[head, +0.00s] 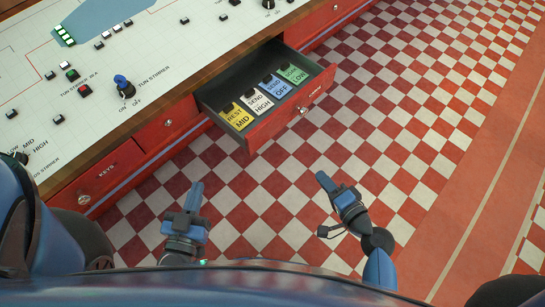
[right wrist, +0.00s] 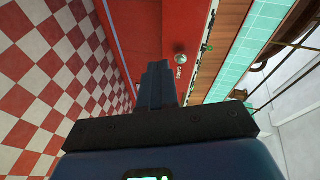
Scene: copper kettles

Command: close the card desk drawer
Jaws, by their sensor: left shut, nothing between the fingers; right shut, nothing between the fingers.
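The card desk drawer (head: 289,121) stands pulled out from the red desk in the head view. It has a red front with a small round knob (head: 303,110) and a dark inside holding several coloured cards (head: 258,101). My left gripper (head: 196,188) is shut and empty, below and left of the drawer in the picture. My right gripper (head: 321,177) is shut and empty, below the drawer front and apart from it. In the right wrist view the shut fingers (right wrist: 159,66) point toward a red front with a round knob (right wrist: 180,59); I cannot tell which drawer it is.
The white desk top (head: 150,45) carries switches, buttons and a blue-topped lever (head: 122,83). Shut red drawers, one marked KEYS (head: 100,178), flank the open one. The red and white checked floor (head: 420,100) is clear to the right.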

